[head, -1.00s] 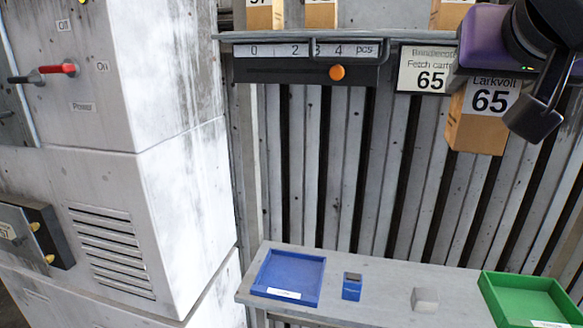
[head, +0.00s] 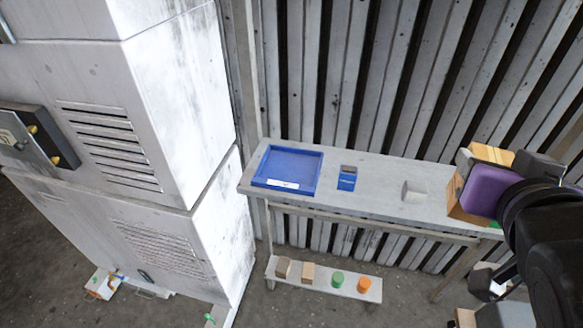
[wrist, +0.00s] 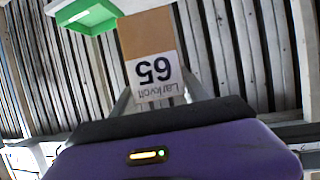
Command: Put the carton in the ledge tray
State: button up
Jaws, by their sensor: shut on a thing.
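The carton (head: 490,154) is a brown box in my gripper at the right of the head view. In the wrist view the carton (wrist: 148,38) shows its white label reading 65, upside down. My gripper (wrist: 160,92) is shut on it, with a finger at each side. The ledge (head: 385,190) carries a blue tray (head: 287,169) at its left end, which looks empty. A green tray (wrist: 88,14) shows at the upper left of the wrist view, beyond the carton. In the head view the carton and my arm hide nearly all of it.
A small blue box (head: 347,178) and a light grey block (head: 414,191) stand on the ledge between the trays. A low shelf (head: 323,285) below holds several small blocks and cylinders. A grey cabinet (head: 120,130) stands at the left.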

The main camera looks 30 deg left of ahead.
jog(key=s+d+f, duration=0.3)
jog(key=d+f, duration=0.1)
jog(key=f, duration=1)
jog(key=s+d+f+h, duration=0.1)
jog(key=s+d+f, duration=0.3)
jog(key=f, duration=1)
jog(key=s+d+f+m, duration=0.1)
jog(key=s+d+f, duration=0.2)
jog(key=f, duration=1.1)
jog(key=shift+s+d+f+h, duration=0.3)
jog(key=shift+s+d+f, duration=0.1)
jog(key=shift+d, duration=0.5)
jog(key=shift+w+r, duration=0.1)
jog(key=shift+w, duration=0.05)
